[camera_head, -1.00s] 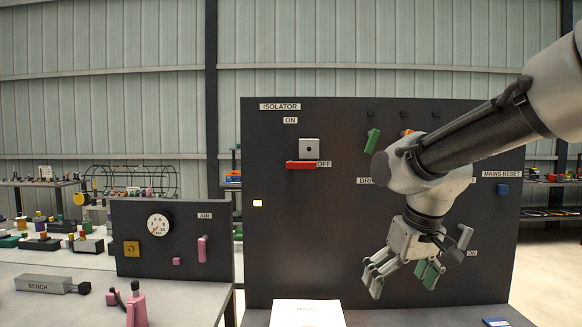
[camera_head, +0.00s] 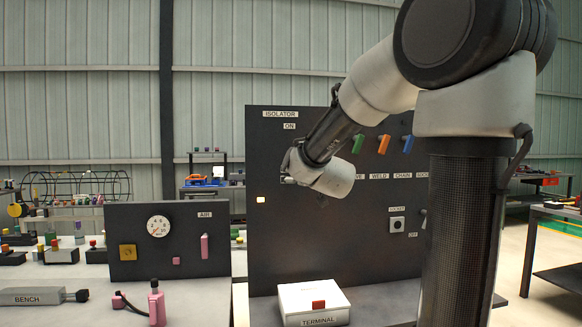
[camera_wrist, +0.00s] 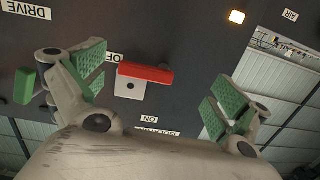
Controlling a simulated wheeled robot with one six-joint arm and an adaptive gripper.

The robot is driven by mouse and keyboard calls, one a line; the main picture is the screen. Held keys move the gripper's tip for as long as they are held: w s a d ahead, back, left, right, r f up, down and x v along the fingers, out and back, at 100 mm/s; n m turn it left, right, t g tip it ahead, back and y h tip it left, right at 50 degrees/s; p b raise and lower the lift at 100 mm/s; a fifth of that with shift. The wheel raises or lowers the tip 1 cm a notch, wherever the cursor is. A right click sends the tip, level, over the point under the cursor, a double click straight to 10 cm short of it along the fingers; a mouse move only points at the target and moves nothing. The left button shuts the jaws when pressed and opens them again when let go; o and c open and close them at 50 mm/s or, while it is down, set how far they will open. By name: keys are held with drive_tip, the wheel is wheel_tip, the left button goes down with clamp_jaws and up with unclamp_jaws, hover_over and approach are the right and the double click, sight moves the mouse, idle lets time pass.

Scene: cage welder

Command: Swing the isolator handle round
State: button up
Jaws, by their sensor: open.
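The isolator handle (camera_wrist: 146,72) is a red bar on a pale square plate (camera_wrist: 131,88) with a dark round spot, seen inverted in the wrist view. The bar lies across one edge of the plate, level with the OFF label (camera_wrist: 114,58). The ON label (camera_wrist: 149,119) is on the plate's other side. My gripper (camera_wrist: 158,90) is open, with green-padded fingers on either side of the handle, and the handle shows between them, apparently untouched. In the head view, my wrist hides the handle and the fingers; the ISOLATOR label (camera_head: 280,114) shows above.
The dark panel (camera_head: 270,240) also carries green (camera_head: 359,143), orange (camera_head: 383,145) and blue (camera_head: 407,143) handles and a socket (camera_head: 397,225). A lit lamp (camera_head: 261,200) is left of my wrist. A white TERMINAL box (camera_head: 313,290) stands below. A smaller AIR panel (camera_head: 130,270) is at left.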

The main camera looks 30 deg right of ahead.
drive_tip(key=shift+t+h, duration=0.5)
drive_tip(key=shift+h, duration=0.1)
drive_tip(key=w+d, duration=0.1)
drive_tip(key=w, duration=0.1)
drive_tip(key=w+d+r, duration=0.1)
drive_tip(key=w, duration=0.2)
drive_tip(key=w+d+r, duration=0.1)
drive_tip(key=w, duration=0.1)
drive_tip(key=shift+w+d+r, duration=0.15)
drive_tip(key=shift+w, duration=0.05)
drive_tip(key=c, duration=1.5)
drive_tip(key=shift+o, duration=0.2)
